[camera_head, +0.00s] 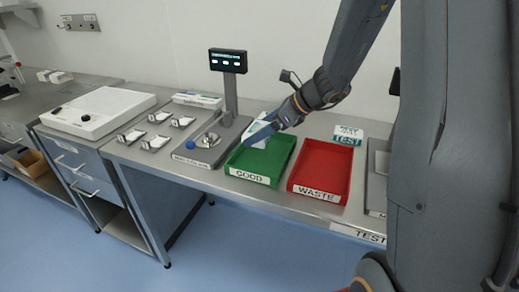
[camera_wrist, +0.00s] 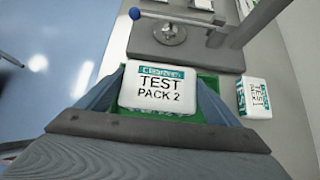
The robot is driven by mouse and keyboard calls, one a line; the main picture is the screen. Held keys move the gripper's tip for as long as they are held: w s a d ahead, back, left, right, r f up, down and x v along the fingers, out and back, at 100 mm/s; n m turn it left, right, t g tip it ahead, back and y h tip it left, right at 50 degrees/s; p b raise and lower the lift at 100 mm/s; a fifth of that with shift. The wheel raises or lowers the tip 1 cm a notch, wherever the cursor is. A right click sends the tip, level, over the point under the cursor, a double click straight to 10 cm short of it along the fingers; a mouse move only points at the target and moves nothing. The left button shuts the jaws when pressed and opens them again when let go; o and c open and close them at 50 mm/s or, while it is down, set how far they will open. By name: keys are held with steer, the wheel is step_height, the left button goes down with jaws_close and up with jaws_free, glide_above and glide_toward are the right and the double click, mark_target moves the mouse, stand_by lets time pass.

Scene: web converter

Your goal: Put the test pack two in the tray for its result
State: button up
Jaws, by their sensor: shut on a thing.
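Test pack two is a white pack with a teal band, lettered "TEST PACK 2" in the wrist view (camera_wrist: 157,92). My gripper (camera_wrist: 158,98) is shut on it, with one finger on each side. In the head view the pack (camera_head: 257,131) and my gripper (camera_head: 266,130) are over the green tray labelled GOOD (camera_head: 249,177). The pack is partly covered by a finger, and its exact height above the tray is hard to tell. The red tray labelled WASTE (camera_head: 319,192) is just right of the green one and looks empty.
A grey tester with a blue knob (camera_head: 190,145) and a post-mounted display (camera_head: 228,61) stands left of the green tray. Another test pack (camera_wrist: 254,97) lies beside the green tray in the wrist view.

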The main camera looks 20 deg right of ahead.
step_height(320, 180, down, 9)
steer(key=shift+s+r+p, duration=0.1)
steer(key=shift+p, duration=0.5)
steer(key=o, duration=1)
steer(key=shift+f, duration=0.2)
